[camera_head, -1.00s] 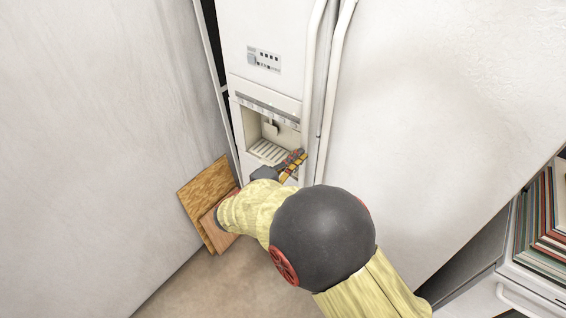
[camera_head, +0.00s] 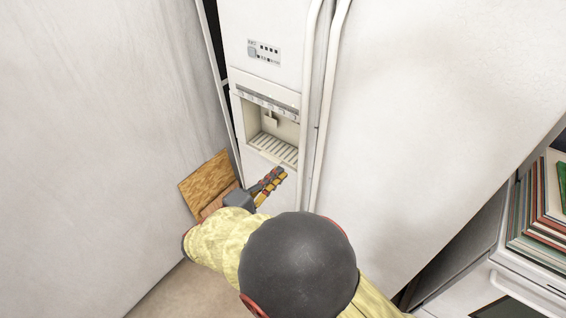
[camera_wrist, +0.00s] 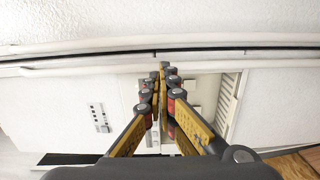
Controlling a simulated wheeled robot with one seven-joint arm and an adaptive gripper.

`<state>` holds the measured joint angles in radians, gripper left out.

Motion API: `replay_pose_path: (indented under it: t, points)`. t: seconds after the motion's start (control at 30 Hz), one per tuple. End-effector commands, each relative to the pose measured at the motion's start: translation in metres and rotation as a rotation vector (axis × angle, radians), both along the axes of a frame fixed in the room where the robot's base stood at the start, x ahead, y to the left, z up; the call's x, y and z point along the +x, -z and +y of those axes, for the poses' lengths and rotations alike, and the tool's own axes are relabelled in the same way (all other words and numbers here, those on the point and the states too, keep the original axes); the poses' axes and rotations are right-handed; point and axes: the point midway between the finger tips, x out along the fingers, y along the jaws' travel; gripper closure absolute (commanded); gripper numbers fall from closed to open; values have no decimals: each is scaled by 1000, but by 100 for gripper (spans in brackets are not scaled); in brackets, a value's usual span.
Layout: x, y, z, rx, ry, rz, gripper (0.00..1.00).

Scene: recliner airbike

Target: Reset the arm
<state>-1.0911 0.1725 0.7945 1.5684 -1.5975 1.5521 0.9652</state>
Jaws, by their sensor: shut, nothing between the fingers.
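My gripper (camera_head: 283,172) is shut and empty in front of the white fridge (camera_head: 430,90), just below the dispenser recess (camera_head: 272,135) in the head view. My arm reaches up to it from the bottom of the picture. In the wrist view my gripper (camera_wrist: 164,70) has its fingertips together, pointing toward the fridge door seam, with the dispenser recess (camera_wrist: 205,95) partly hidden behind the fingers. I cannot tell the exact gap between fingertips and fridge.
Wooden boards (camera_head: 207,182) lean in the corner by the left wall (camera_head: 90,120). Two long vertical handles (camera_head: 325,110) stand out from the fridge doors. A white appliance (camera_head: 500,285) with stacked books or boards (camera_head: 540,215) is at the right. Some bare floor (camera_head: 180,290) shows at the lower left.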

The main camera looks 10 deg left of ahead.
Motion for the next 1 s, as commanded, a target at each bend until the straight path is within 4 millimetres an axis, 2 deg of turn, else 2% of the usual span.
replay_pose_path:
  t: [0.2,0.67,0.8,0.87,1.0]
  points:
    - [-11,1,2,0,0,1,100]
    - [-10,1,2,0,1,1,100]
    - [-10,4,3,-48,-6,34,100]
    - [-11,16,1,-86,0,101,100]
    - [-37,68,-34,-179,64,352,100]
